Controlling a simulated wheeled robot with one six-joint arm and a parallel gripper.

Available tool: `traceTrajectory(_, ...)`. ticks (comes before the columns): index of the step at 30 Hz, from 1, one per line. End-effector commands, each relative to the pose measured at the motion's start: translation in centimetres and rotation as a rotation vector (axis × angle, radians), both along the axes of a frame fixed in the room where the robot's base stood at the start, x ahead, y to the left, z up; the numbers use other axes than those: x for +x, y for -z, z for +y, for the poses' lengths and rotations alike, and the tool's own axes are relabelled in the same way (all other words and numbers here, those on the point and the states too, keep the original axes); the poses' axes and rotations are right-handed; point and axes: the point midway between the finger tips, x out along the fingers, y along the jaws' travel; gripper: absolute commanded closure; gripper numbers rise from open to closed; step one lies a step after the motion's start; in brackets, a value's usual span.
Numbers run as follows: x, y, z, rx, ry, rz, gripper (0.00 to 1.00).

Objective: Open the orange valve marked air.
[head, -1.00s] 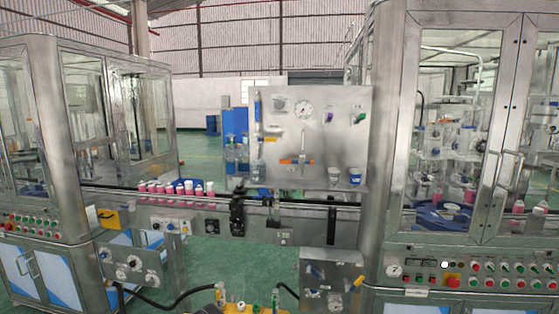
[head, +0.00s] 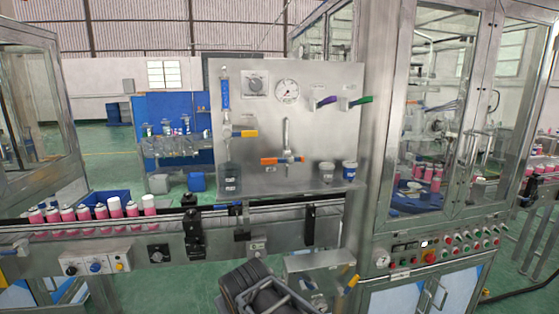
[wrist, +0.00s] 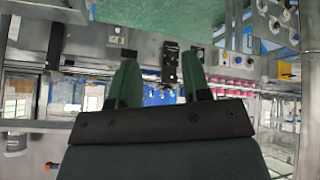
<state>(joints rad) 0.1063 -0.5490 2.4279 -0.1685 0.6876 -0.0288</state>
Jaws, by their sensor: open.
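An orange handle (head: 282,160) lies level across the lower end of a vertical metal pipe, mid-panel in the head view. A second, yellow-orange handle (head: 245,134) sits higher to its left. The writing on the panel is too small to read, so I cannot tell which is marked air. My gripper (wrist: 160,60) shows its two dark green fingers apart in the wrist view, with nothing between them. A dark part of my arm is at the bottom of the head view, below and in front of the panel, well apart from the handles. I cannot surely make out either handle in the wrist view.
The steel panel (head: 225,100) also carries a gauge (head: 287,91), a purple handle (head: 325,101), a green handle (head: 360,101) and two cups. A conveyor (head: 262,212) with pink cans runs before it. A glazed cabinet (head: 385,190) stands right. A low box (head: 318,264) has a yellow handle.

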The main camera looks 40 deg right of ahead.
Motion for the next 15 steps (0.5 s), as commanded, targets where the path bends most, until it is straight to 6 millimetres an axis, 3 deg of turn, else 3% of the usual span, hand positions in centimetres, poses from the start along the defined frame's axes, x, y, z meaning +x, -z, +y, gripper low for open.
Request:
traceTrajectory(3, 4.7, -5.5, -6.9, -0.255, 0.001, -0.250, 0.56)
traceTrajectory(7, 7.8, -13.1, -13.7, -0.596, -0.082, -0.485, 0.56)
traceTrajectory(9, 8.5, -16.5, -16.3, -0.763, -0.159, -0.568, 0.56)
traceTrajectory(12, 8.7, -20.1, -18.7, -0.969, -0.302, -0.637, 0.56)
traceTrajectory(15, 8.4, -22.0, -20.1, -1.120, -0.457, -0.659, 0.56)
